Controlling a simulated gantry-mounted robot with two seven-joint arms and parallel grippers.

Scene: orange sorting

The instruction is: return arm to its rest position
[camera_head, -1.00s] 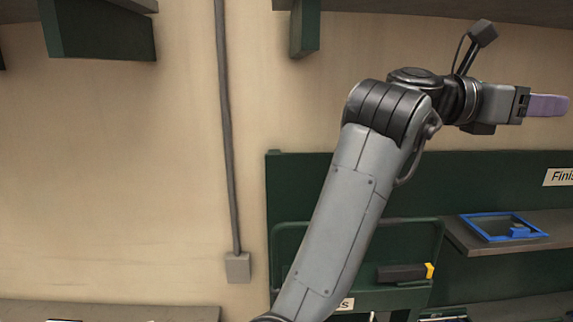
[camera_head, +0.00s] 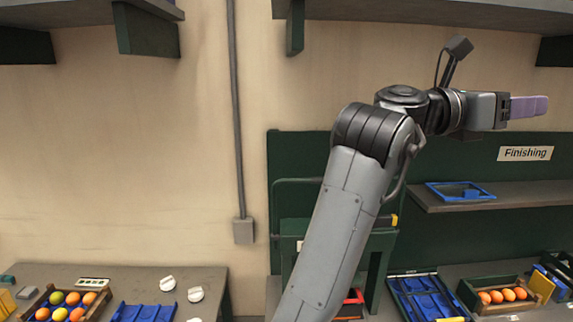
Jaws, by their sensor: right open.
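My right arm rises from the bottom middle, bends at the elbow and points to the right in the head view. Its gripper (camera_head: 528,107) has purple fingers and is in the air, in front of the green back panel's upper edge, above the "Finishing" sign. It is seen from the side, with nothing visible in it, and is open. My left gripper and left arm do not show.
A shelf (camera_head: 510,197) with a blue tray (camera_head: 459,191) is below the gripper. A crate of oranges (camera_head: 500,296) and blue dividers (camera_head: 428,298) are lower right. A left bench (camera_head: 130,275) holds a fruit crate (camera_head: 68,306). Overhead shelves (camera_head: 430,12) run along the top.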

